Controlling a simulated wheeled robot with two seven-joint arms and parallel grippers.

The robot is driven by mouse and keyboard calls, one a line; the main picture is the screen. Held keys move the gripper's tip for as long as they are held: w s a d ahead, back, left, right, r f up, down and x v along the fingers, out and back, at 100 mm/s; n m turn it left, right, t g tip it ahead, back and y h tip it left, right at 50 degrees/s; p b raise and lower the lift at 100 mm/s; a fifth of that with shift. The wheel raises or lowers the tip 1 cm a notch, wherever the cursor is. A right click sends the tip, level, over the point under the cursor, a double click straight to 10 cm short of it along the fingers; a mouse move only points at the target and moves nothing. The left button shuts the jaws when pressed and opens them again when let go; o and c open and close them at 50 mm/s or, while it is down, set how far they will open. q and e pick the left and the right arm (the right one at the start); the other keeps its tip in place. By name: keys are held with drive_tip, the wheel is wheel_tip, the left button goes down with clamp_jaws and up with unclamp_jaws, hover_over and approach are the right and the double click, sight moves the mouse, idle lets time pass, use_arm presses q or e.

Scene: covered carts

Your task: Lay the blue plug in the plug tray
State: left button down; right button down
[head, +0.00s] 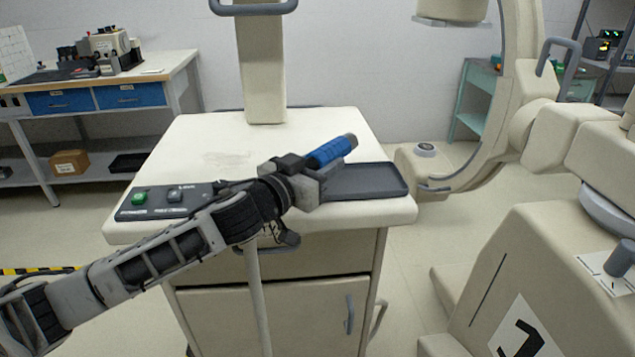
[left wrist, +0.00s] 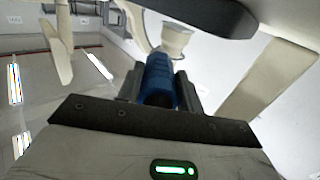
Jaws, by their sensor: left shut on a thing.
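The blue plug (head: 331,151) has a ribbed blue body and a grey-brown end. My left gripper (head: 316,172) is shut on it; the plug points up and to the right. In the left wrist view the blue plug (left wrist: 159,80) sits between the two dark fingers of the left gripper (left wrist: 159,92). The plug tray (head: 372,182) is a shallow dark grey tray on the right of the cart top. The gripper covers the tray's left part, and the plug shows above its back left area. The exact height over the tray is hard to tell. My right gripper is not in view.
The cream cart top (head: 220,150) is mostly clear behind my arm. A control panel (head: 165,200) with a green button lies at its front left. A column (head: 261,75) rises at the back. A large C-shaped machine (head: 500,120) stands close on the right.

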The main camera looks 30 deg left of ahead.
use_arm(q)
drive_tip(key=shift+a+f, duration=0.2)
drive_tip(key=shift+f, duration=0.8)
drive_tip(key=shift+a+f, duration=0.2)
drive_tip(key=shift+f, duration=0.75)
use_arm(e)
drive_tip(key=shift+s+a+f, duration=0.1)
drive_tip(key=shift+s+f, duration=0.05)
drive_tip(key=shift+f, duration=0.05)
use_arm(q)
drive_tip(key=shift+f+b, duration=0.3)
drive_tip(key=shift+b, duration=0.1)
drive_tip(key=shift+f, duration=0.2)
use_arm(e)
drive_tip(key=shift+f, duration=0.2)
use_arm(q)
drive_tip(key=shift+f, duration=0.1)
drive_tip(key=c, duration=0.9)
unclamp_jaws()
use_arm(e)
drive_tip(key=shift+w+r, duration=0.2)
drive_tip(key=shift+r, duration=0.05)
